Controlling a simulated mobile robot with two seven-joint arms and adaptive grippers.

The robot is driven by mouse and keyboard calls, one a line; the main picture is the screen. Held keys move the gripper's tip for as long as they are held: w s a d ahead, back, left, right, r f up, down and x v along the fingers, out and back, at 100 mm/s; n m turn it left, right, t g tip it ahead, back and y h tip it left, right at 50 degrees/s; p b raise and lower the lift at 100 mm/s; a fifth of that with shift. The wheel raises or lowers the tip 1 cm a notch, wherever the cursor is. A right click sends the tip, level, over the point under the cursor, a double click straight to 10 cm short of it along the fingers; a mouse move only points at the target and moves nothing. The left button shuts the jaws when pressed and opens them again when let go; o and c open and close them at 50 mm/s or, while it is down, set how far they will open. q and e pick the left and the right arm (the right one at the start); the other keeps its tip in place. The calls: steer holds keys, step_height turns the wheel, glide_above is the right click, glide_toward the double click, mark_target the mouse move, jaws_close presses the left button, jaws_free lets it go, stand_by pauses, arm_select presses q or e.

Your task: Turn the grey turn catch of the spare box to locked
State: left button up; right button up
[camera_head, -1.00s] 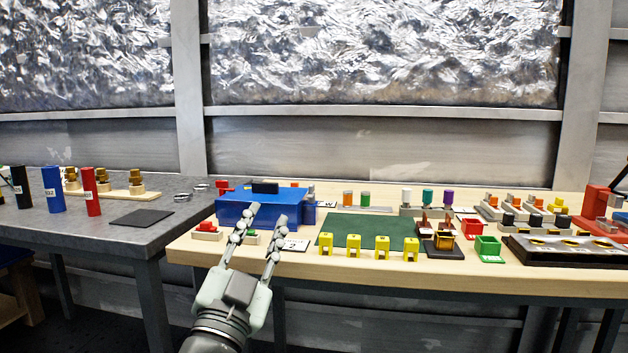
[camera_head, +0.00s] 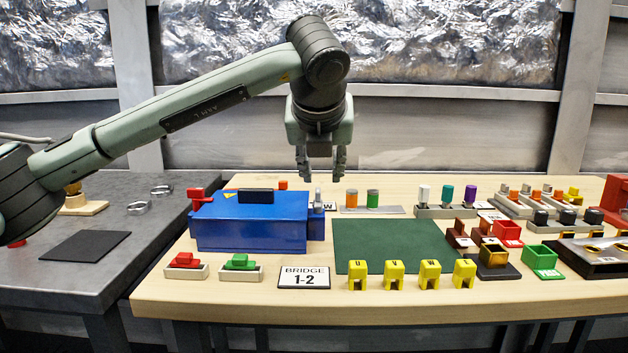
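The blue box (camera_head: 250,228), which I take for the spare box, stands on the wooden table with its lid down and a black handle (camera_head: 256,196) on top. A small grey upright catch (camera_head: 318,197) stands at its right end, on a blue side block. A red catch (camera_head: 199,198) is at its left end. My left gripper (camera_head: 321,178) points down just above the grey catch, its two fingers apart with nothing between them. They look clear of the catch, though the depth is hard to judge. My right gripper is out of view.
A green mat (camera_head: 392,246) lies right of the box, with several yellow clips (camera_head: 390,274) in front. Red and green switches (camera_head: 240,266) and a "BRIDGE 1-2" card (camera_head: 303,278) lie before the box. Orange and green cylinders (camera_head: 372,198) stand behind the mat.

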mark_target(318, 190)
arm_select(q)
steer(key=x, duration=0.4)
steer(key=p+x, duration=0.1)
steer(key=x, duration=0.1)
steer(key=shift+w+a+r, duration=0.2)
steer(key=shift+a, duration=0.2)
steer(key=shift+w+f, duration=0.5)
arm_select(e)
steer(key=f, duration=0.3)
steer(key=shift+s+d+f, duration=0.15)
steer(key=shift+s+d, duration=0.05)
arm_select(q)
steer(key=shift+c, duration=0.8)
jaws_close()
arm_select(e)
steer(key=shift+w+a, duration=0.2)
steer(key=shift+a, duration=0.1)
